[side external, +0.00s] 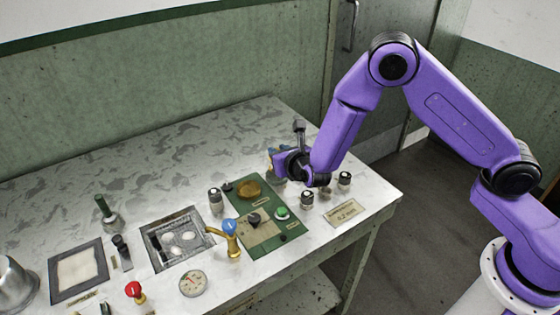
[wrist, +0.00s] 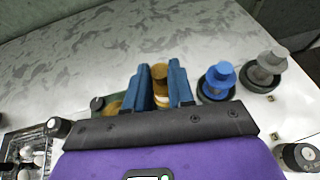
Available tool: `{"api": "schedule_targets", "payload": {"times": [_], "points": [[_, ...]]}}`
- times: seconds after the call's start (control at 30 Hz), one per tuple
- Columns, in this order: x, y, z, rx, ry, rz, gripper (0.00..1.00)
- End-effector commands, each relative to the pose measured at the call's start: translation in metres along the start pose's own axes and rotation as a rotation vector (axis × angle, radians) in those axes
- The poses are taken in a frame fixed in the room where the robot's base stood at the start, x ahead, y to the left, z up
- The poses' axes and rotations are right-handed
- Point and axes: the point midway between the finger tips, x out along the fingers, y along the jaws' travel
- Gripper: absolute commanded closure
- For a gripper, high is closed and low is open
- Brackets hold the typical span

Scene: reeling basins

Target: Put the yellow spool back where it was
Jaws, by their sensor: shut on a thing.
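The yellow spool (wrist: 160,84) is upright between the two blue fingers of my gripper (wrist: 160,72) in the wrist view. My gripper is shut on it. Its lower end is hidden by the gripper body, so I cannot tell whether it touches anything below. In the side external view my gripper (side external: 277,160) is above the table just behind the green panel, and the spool is mostly hidden there. To the right of the fingers in the wrist view, a blue spool (wrist: 218,80) and a grey spool (wrist: 268,66) stand on dark round bases.
The green panel (side external: 262,242) with a gold disc (side external: 249,189) and green button (side external: 282,213) lies near my gripper. Several dark-topped knobs (side external: 306,199) surround it. A brass tap (side external: 229,236) stands by the basin (side external: 178,239). The table's back (side external: 150,155) is clear.

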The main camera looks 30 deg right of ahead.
Motion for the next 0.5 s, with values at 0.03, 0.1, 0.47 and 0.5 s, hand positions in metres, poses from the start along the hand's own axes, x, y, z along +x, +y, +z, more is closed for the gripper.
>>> {"api": "schedule_targets", "payload": {"times": [0.03, 0.1, 0.47, 0.5], "points": [[0.003, -0.001, -0.008, -0.003, 0.003, -0.001, 1.00], [0.005, -0.001, -0.016, -0.003, 0.002, -0.001, 1.00], [0.010, 0.000, -0.027, 0.000, 0.001, 0.000, 1.00], [0.010, 0.000, -0.027, 0.000, 0.001, 0.000, 1.00]]}}
